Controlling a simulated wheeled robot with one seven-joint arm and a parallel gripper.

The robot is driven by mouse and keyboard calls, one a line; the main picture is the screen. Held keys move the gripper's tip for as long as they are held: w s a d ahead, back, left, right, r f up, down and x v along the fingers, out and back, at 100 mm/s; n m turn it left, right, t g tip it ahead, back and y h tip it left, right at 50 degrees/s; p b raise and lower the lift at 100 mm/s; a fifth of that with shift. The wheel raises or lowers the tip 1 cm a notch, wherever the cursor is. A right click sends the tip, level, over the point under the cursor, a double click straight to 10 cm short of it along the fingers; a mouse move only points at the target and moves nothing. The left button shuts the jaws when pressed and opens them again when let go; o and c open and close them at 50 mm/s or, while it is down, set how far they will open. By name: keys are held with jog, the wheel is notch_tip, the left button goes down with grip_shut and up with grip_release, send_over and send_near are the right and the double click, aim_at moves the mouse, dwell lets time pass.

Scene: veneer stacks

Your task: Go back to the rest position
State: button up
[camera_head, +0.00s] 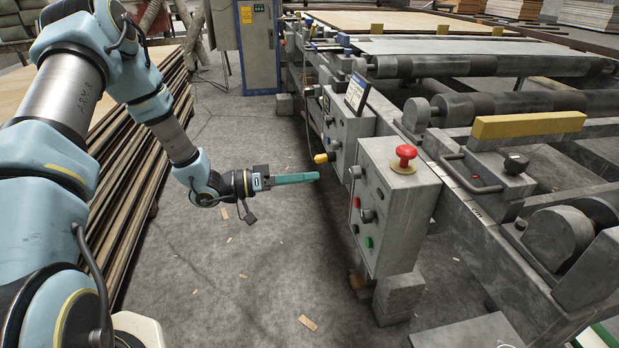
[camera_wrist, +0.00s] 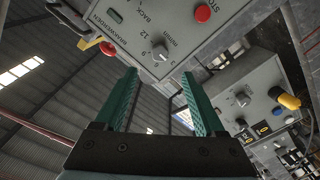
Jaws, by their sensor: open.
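My gripper (camera_head: 293,179) reaches out over the aisle to the left of the machine's control boxes, its teal fingers pointing right. In the wrist view, my gripper (camera_wrist: 160,100) shows two teal fingers spread apart with nothing between them. The near grey control box (camera_head: 395,205) has a red mushroom button (camera_head: 404,155) on top and stands right of the fingertips, apart from them in the head view. Its panel (camera_wrist: 165,30) fills the top of the wrist view, with a dial and a red button (camera_wrist: 203,13).
A second control box (camera_head: 347,125) with a yellow knob (camera_head: 322,158) stands farther back. A tall stack of veneer sheets (camera_head: 140,150) lies left, beside my arm. The concrete floor (camera_head: 235,270) between is open, with small wood scraps.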

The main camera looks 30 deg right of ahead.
dwell(0.3)
jog(key=w+a+n+t+y, duration=0.2)
jog(key=w+a+t+y, duration=0.1)
jog(key=w+a+t, duration=0.3)
jog(key=w+a+n+t+y, duration=0.2)
jog(key=w+a+t+y, duration=0.15)
jog(key=w, duration=0.45)
jog(key=w+a+r+n+t+y, duration=0.25)
jog(key=a+y, duration=0.25)
jog(key=a, duration=0.6)
jog(key=s+a+r+n+g+y, duration=0.1)
jog(key=s+a+r+n+y, duration=0.15)
jog(key=a, duration=0.45)
jog(key=s+a+r+n+y, duration=0.1)
jog(key=s+a+y, duration=0.15)
jog(key=a, duration=0.45)
jog(key=s+a+r+n+g, duration=0.1)
jog(key=s+a+n+g, duration=0.1)
jog(key=s, duration=0.4)
jog(key=s+a+r+n+g, duration=0.1)
jog(key=s+a+r, duration=0.15)
jog(key=s, duration=0.35)
notch_tip(320, 180, up, 14)
jog(key=p, duration=1.5)
jog(key=shift+w+r, duration=0.15)
